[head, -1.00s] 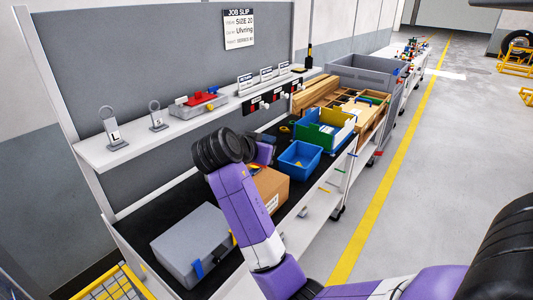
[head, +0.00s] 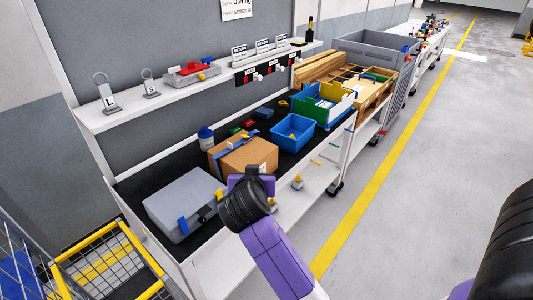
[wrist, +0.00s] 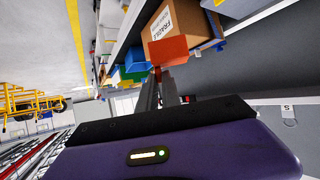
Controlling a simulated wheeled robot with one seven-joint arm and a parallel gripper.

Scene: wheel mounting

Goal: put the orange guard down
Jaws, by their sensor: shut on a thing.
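The orange guard (wrist: 168,51) shows in the wrist view as a flat orange-red piece at the tips of my gripper (wrist: 160,76). My gripper is shut on it. In the head view my dark wrist and purple gripper (head: 252,183) are in front of the bench's front edge, near the cardboard box. The guard cannot be made out there, hidden by my wrist. In the wrist view the guard overlaps the lower part of the cardboard box; I cannot tell whether they touch.
The black bench top (head: 176,158) holds a grey case (head: 182,203), a cardboard box (head: 243,155), a blue bin (head: 293,131) and a blue-capped bottle (head: 206,138). A lower shelf (head: 318,178) carries small parts. A yellow-edged wire cart (head: 95,240) stands at left. Floor at right is clear.

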